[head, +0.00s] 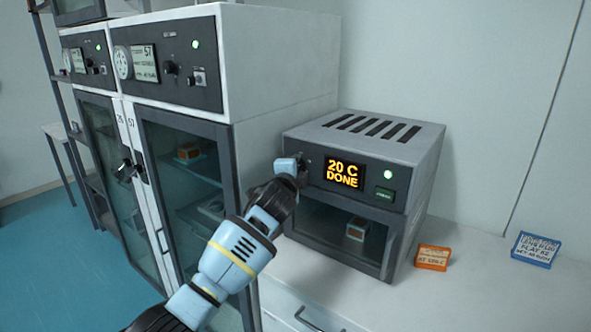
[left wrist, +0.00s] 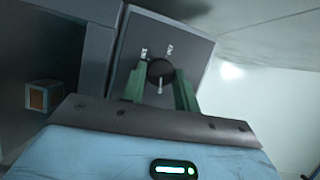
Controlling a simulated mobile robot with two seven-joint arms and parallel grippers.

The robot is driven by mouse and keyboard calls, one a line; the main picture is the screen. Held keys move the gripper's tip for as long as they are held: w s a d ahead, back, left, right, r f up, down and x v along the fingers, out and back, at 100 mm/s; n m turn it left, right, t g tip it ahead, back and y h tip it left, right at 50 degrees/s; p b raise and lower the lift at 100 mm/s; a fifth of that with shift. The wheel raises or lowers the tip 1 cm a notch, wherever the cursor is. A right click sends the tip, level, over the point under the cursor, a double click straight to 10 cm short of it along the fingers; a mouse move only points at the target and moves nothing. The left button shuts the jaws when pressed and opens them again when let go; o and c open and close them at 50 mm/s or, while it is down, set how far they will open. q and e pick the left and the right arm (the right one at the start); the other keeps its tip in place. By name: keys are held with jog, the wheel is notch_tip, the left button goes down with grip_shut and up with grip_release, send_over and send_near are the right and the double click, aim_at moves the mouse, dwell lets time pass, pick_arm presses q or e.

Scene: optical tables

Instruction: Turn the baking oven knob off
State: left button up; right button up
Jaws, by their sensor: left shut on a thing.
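The baking oven (head: 405,150) is a small grey box on the white counter. Its display (head: 344,173) reads "20 C DONE" in orange, and a green light glows to its right. The oven knob (left wrist: 160,69) is dark and round with a white pointer mark, and shows in the left wrist view. My left gripper (left wrist: 160,76) has its green fingers on either side of the knob, shut on it. In the head view my left gripper (head: 299,166) is at the left end of the oven's front panel and hides the knob. My right gripper is not in view.
Tall cabinets (head: 275,65) with glass doors stand to the left of the oven. A small block (head: 357,229) sits behind the oven's glass door. An orange card box (head: 433,257) and a blue one (head: 536,249) lie on the counter (head: 480,295) to the right.

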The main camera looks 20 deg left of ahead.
pick_arm(q)
jog(key=n+g+h, duration=0.1)
jog(key=n, duration=0.2)
jog(key=n+g+h, duration=0.1)
jog(key=n+g, duration=0.1)
jog(key=n, duration=0.2)
jog(key=n+g+h, duration=0.1)
jog(key=n+h, duration=0.1)
jog(key=n, duration=0.2)
jog(key=shift+w+a+r, duration=0.1)
jog(key=shift+a+r, duration=0.25)
jog(key=shift+a, duration=0.05)
jog(key=shift+g, duration=0.3)
jog(key=o, duration=1)
jog(key=shift+c, duration=0.2)
jog(key=shift+r, duration=0.1)
jog(key=v, duration=0.7)
jog(key=shift+s+a, duration=0.2)
jog(key=shift+s, duration=0.2)
